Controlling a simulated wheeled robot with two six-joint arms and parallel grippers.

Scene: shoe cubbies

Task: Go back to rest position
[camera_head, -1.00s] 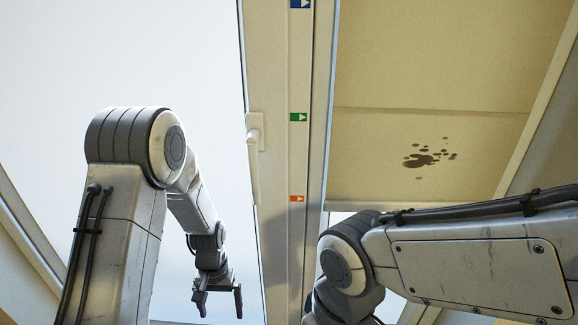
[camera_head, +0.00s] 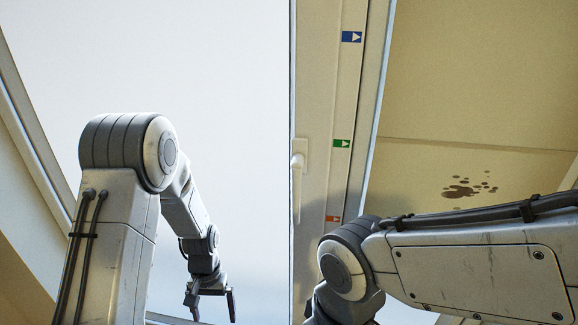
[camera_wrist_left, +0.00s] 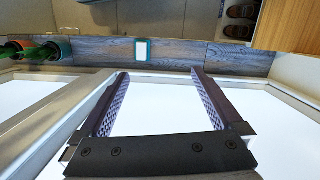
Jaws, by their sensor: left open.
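My left gripper (camera_head: 211,300) hangs at the end of my left arm in the head view, in front of the bright white pane. Its two fingers are apart and nothing is between them. The left wrist view also shows the open, empty gripper (camera_wrist_left: 160,82), with a white panel behind it. My right arm comes in from the right in the head view. Its gripper is out of view below the bottom edge.
A cream post with a handle (camera_head: 298,185) and blue, green and orange arrow labels (camera_head: 341,143) stands right of centre. A stained cream panel (camera_head: 480,110) is at right. The left wrist view shows grey wooden planks (camera_wrist_left: 180,53), dark shoes (camera_wrist_left: 240,22) and green and orange items (camera_wrist_left: 30,50).

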